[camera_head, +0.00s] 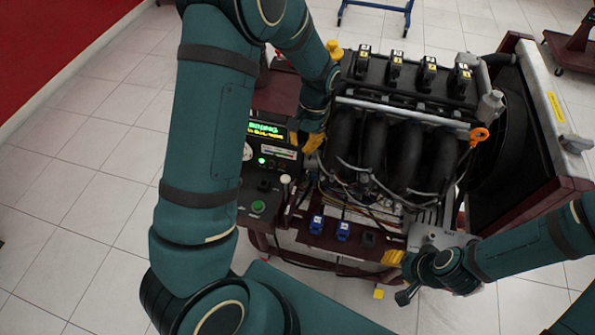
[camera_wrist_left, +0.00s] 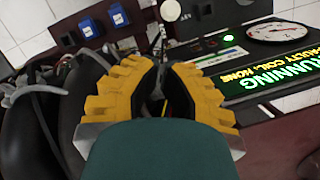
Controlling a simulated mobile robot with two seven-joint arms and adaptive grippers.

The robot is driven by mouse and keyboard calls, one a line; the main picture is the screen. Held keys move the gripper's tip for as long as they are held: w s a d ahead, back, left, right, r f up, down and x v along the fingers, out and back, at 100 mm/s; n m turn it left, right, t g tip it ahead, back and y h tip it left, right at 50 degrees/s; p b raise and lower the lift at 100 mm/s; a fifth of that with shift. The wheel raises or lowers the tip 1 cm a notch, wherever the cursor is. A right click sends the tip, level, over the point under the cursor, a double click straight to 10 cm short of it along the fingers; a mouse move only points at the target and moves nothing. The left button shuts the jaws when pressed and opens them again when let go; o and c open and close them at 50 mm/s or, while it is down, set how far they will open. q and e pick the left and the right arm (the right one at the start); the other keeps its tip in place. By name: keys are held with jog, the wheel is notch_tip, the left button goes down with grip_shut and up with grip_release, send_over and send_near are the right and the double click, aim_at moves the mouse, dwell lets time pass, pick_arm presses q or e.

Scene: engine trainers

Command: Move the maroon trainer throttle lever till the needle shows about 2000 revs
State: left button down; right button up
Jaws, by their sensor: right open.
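The maroon trainer's throttle lever appears to be the rod with a white round knob (camera_head: 285,179) on the front panel; the knob also shows at the top of the left wrist view (camera_wrist_left: 170,10). The rev gauge (camera_wrist_left: 277,32) has a white dial; its reading is too small to tell. In the head view my arm partly hides the gauge (camera_head: 247,152). My left gripper (camera_head: 312,141) is above the panel, behind the knob and apart from it. Its yellow fingers (camera_wrist_left: 165,66) come together at the tips with nothing visible held. My right gripper (camera_head: 388,275) is open at the trainer's front right.
A green-lit display (camera_head: 266,130) reads RUNNING. The engine (camera_head: 395,130), with hoses and wires, stands right of the panel. Blue connectors (camera_head: 317,224) sit on the front ledge. A radiator (camera_head: 515,130) stands at the right. Tiled floor (camera_head: 75,215) is clear at left.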

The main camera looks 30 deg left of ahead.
pick_arm(q)
jog(key=b, duration=0.2)
send_over(286, 189)
jog(key=w+d, duration=0.1)
jog(key=w, duration=0.3)
notch_tip(286, 189, down, 9)
jog(key=shift+w+d+f, duration=0.15)
jog(key=shift+w, duration=0.05)
